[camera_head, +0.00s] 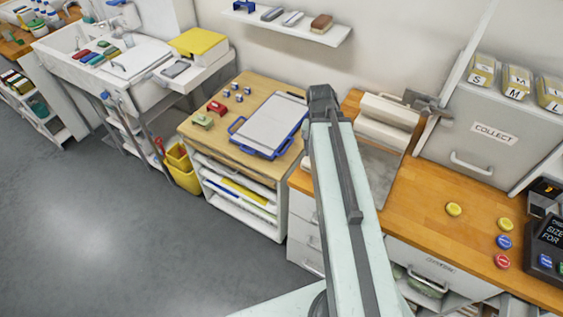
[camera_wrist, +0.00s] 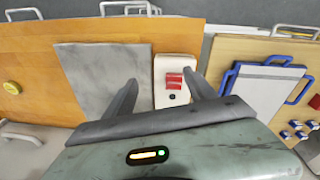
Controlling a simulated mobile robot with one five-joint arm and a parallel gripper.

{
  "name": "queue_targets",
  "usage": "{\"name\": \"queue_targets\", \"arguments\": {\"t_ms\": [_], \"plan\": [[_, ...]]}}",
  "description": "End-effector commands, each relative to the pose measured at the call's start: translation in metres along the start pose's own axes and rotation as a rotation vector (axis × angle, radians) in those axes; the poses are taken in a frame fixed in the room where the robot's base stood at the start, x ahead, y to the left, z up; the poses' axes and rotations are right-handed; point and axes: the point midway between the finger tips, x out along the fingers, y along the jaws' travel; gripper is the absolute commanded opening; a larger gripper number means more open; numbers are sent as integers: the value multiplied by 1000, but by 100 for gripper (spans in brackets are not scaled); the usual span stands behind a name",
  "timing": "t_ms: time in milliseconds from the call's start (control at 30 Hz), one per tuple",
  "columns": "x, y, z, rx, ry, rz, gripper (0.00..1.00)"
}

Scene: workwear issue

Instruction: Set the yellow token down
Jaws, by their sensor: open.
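Two yellow tokens lie flat on the orange wooden counter in the head view: one yellow token (camera_head: 453,209) apart from the others, and a second yellow token (camera_head: 504,225) above a blue token (camera_head: 504,242) and a red token (camera_head: 502,261). One yellow token (camera_wrist: 12,87) also shows at the left edge of the wrist view, well away from my gripper. My gripper (camera_wrist: 162,88) is open, with no token visible between its fingers. In the head view my arm hides the fingers.
A grey plate (camera_wrist: 92,72) lies on the counter left of the fingers in the wrist view. A blue-edged tray (camera_head: 262,145) is on the lower wooden table. A grey COLLECT cabinet (camera_head: 493,130) stands at the back right. The counter around the nearer yellow token is mostly clear.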

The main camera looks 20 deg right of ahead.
Motion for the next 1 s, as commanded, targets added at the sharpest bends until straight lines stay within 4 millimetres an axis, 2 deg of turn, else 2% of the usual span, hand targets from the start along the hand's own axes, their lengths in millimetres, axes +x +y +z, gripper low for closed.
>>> {"name": "queue_targets", "arguments": {"t_ms": [33,100,200,233,367,633,833,900,933,1000], "plan": [[-5,-46,22,-149,-9,-23,65],[-11,-95,51,-335,-21,-54,65],[-17,-142,84,-527,-32,-86,65],[-18,-151,92,-565,-35,-93,65],[-19,-158,99,-645,-40,-105,65],[-16,-159,100,-647,-40,-106,65],[33,-163,103,-645,-40,-106,65],[40,-164,104,-645,-40,-106,65],[40,-163,104,-645,-40,-106,62],[34,-163,103,-645,-40,-106,42]]}}
